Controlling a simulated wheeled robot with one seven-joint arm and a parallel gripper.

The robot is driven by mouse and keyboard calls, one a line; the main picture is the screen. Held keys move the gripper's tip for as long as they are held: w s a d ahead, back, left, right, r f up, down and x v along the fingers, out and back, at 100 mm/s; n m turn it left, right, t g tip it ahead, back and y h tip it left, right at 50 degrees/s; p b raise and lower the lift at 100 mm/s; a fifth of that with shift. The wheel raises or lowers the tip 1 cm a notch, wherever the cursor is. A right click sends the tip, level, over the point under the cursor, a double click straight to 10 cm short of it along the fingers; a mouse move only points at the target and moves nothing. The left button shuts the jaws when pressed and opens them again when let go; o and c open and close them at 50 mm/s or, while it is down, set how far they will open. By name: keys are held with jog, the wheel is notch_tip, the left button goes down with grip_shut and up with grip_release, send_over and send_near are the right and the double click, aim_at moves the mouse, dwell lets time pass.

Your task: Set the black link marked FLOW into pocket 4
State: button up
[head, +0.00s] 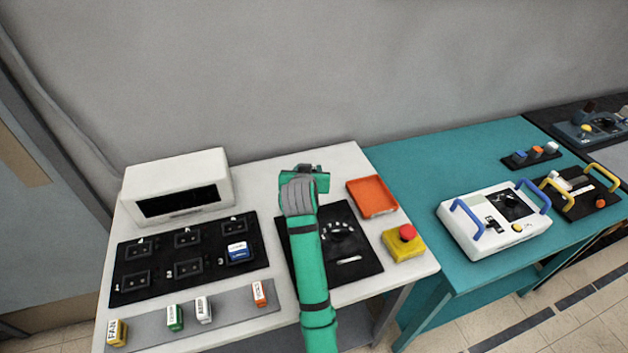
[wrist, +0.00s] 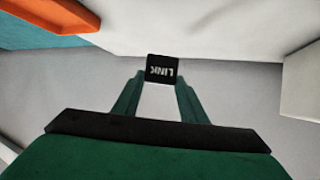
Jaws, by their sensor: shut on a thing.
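My gripper (head: 308,170) is above the back of the white table in the head view, seen mostly from behind. In the wrist view my gripper (wrist: 160,84) is shut on a small black link (wrist: 163,69) at the fingertips. The white lettering on its visible face appears upside down and reads LINK; I see no FLOW marking. In the head view the link is hidden by the hand. The black pocket board (head: 160,259) lies at the left of the table, apart from my gripper. A blue block (head: 238,252) fills its lower right pocket; the other pockets look empty. Pocket numbers are mostly too small to read.
A white box (head: 180,165) stands behind the board. A grey strip (head: 142,330) in front carries several labelled blocks. A dark dial panel (head: 365,262) lies under my arm. An orange tray (head: 372,198) and a yellow-based red button (head: 404,243) are at right.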

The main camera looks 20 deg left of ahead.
jog(key=shift+w+d+f, duration=0.25)
jog(key=shift+w+f, duration=0.25)
jog(key=shift+f, duration=0.1)
jog(key=shift+w+d+f, duration=0.2)
jog(key=shift+w+f, duration=0.25)
jog(key=shift+f, duration=0.15)
jog(key=f, duration=0.3)
jog(key=shift+w+d+f, duration=0.15)
jog(key=shift+w+f, duration=0.1)
jog(key=shift+f, duration=0.1)
jog(key=o, duration=1.1)
jog(key=shift+c, duration=0.2)
jog(key=shift+s, duration=0.1)
